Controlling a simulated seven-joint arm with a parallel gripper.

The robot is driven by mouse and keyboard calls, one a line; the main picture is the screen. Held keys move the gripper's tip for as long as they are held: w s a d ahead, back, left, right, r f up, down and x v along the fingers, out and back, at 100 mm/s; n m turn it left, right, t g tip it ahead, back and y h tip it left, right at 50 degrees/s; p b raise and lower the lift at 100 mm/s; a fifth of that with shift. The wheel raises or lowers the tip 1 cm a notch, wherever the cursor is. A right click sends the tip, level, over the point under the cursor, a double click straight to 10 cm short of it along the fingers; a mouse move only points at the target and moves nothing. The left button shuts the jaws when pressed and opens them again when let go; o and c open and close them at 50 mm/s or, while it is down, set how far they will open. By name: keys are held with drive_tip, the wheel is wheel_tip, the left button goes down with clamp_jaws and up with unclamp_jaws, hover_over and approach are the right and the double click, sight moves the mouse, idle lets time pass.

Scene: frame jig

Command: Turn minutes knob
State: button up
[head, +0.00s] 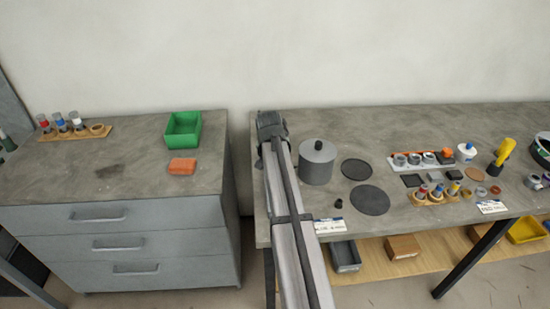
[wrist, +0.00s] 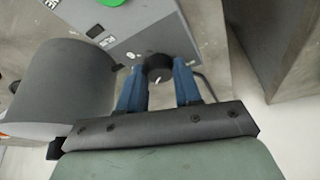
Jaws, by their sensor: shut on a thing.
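A black round knob (wrist: 158,67) with a white pointer mark sits on a grey panel (wrist: 135,47) in the wrist view. The mark lies toward the lower part of the knob. My gripper (wrist: 158,78) has its two blue fingers on either side of the knob and is shut on it. Part of a bright green round thing (wrist: 110,2) shows on the panel at the top edge. White labels with dark print lie on the panel, too small to read. In the head view my arm covers the panel and knob.
A large grey cylinder (wrist: 70,85) stands close to the left of my gripper; it also shows in the head view (head: 318,165) with a black top knob. Two dark discs (head: 370,199) lie right of it. A green bin (head: 183,130) stands on the left cabinet.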

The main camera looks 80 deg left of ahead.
drive_tip(key=n+g, duration=0.1)
drive_tip(key=n, duration=0.1)
drive_tip(key=n+g, duration=0.1)
drive_tip(key=n, duration=0.2)
drive_tip(key=shift+w+n, duration=0.2)
drive_tip(key=shift+n, duration=0.1)
drive_tip(key=shift+w+a+n+g, duration=0.1)
drive_tip(key=shift+n+g, duration=0.8)
drive_tip(key=shift+n, duration=1.2)
drive_tip(key=o, duration=1)
drive_tip(key=shift+o, duration=0.2)
drive_tip(key=v, duration=1.4)
drive_tip(key=shift+a, duration=0.2)
